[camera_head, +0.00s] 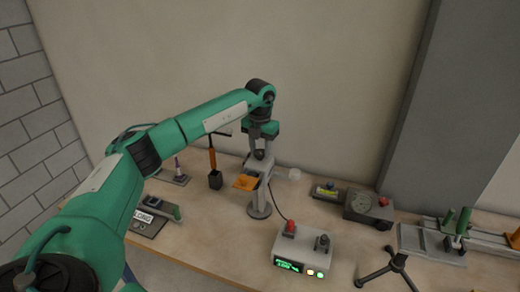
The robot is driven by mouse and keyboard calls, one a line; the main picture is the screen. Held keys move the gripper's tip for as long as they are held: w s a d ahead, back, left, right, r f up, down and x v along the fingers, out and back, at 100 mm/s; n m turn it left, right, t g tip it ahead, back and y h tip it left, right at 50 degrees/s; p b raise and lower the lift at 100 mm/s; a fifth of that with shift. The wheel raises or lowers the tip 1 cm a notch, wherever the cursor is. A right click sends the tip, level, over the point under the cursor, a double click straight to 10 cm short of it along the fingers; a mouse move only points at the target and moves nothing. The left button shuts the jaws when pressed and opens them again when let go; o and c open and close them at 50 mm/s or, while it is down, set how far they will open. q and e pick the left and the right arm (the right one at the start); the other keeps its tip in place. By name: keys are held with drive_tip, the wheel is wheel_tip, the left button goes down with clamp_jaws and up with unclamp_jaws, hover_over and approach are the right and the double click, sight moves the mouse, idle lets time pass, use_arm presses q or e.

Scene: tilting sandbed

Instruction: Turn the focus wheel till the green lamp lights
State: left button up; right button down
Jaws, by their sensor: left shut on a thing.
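A grey stand (258,208) with a round base and upright column stands mid-table, with an orange plate (246,183) on its left side. My left gripper (260,147) points down at the top of this stand and is shut on a small dark part there, which looks like the focus wheel (259,155). The gripper and arm partly hide the wheel. A pale control box (301,252) in front has a lit green display (289,265) and two small pale lamps (315,273); their exact colour is hard to tell. My right gripper is not in view.
The box carries a red button (290,228) and a dark knob (322,243). An orange-handled tool (212,160) stands left of the stand. A dark grey device (369,207) is to the right, a black three-legged piece (387,270) at front right, and a green-handled fixture (446,238) far right.

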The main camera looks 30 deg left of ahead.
sight(260, 152)
use_arm(q)
drive_tip(key=shift+r, duration=0.1)
drive_tip(key=o, duration=1)
wheel_tip(260, 152, up, 14)
drive_tip(key=b, duration=0.3)
